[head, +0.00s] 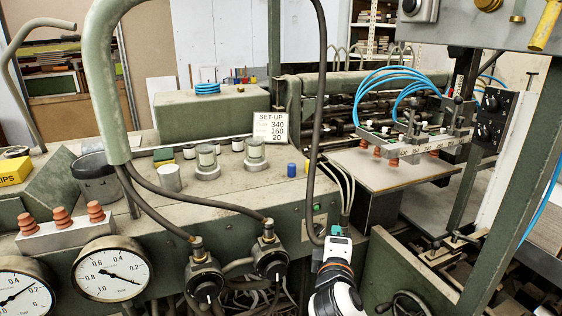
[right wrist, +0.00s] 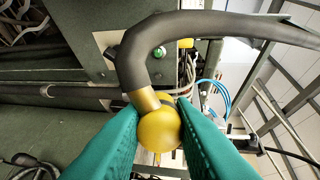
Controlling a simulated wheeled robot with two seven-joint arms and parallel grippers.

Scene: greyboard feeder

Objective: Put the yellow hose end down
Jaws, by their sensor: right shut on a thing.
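The yellow hose end (right wrist: 158,130) is a round yellow knob with a brass collar, on a thick dark hose (right wrist: 140,50). In the right wrist view it sits between the two teal fingers of my right gripper (right wrist: 160,118), which is shut on it. In the head view my right gripper (head: 338,231) is low at the centre, in front of the machine's front face. The dark hose (head: 321,60) hangs from the top edge down to it. The yellow end cannot be made out there. My left gripper is in neither view.
Pressure gauges (head: 111,269) and two black valves (head: 204,280) are at the front left. Blue hoses (head: 385,75) and a sucker bar are at the right. A green pipe arches over the left.

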